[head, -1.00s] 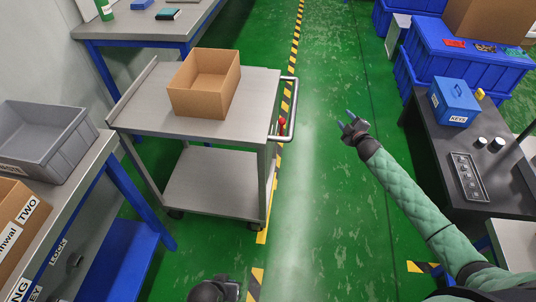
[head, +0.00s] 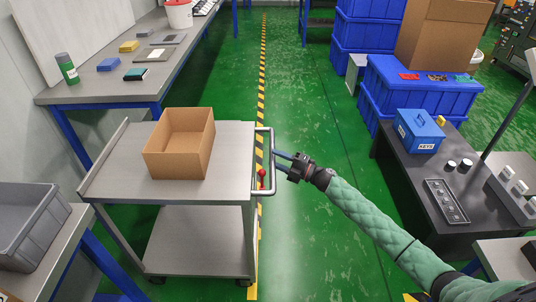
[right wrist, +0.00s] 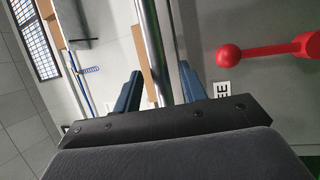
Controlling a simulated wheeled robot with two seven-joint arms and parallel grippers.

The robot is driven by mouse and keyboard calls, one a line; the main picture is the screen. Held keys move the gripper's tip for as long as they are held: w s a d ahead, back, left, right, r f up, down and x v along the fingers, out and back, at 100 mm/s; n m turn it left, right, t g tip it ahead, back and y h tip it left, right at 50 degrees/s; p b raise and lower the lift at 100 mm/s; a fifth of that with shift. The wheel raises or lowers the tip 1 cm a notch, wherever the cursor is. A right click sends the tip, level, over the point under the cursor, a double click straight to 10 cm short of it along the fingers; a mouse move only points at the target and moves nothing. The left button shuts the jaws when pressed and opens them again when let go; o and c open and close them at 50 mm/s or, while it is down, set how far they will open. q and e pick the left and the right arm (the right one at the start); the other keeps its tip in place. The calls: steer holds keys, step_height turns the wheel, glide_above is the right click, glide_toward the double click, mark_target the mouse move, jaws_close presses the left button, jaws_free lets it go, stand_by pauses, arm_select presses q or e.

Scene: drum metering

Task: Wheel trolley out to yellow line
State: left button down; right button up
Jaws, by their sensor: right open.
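The grey two-shelf trolley (head: 117,172) stands at left on castors, with an open cardboard box (head: 180,150) on its top. Its steel handle (head: 271,182) sticks out on the right side. A red ball-ended lever (head: 262,174) sits beside the handle; it is large in the right wrist view (right wrist: 262,50). The yellow-and-black line (head: 262,85) runs along the floor and passes under the handle side. My right gripper (head: 280,160) is open at the handle. In the right wrist view the bar (right wrist: 154,55) runs between its blue fingers; contact is unclear. My left gripper is out of view.
A workbench (head: 95,90) stands behind the trolley, and a grey bin (head: 40,225) is at the left. A dark table (head: 400,180) with a blue key box (head: 418,132) and stacked blue crates (head: 415,90) flank the right. The green aisle (head: 320,230) is clear.

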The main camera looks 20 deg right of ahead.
steer(key=shift+p+x, duration=0.35)
steer(key=shift+x, duration=1.6)
jaws_close()
steer(key=shift+a, duration=0.15)
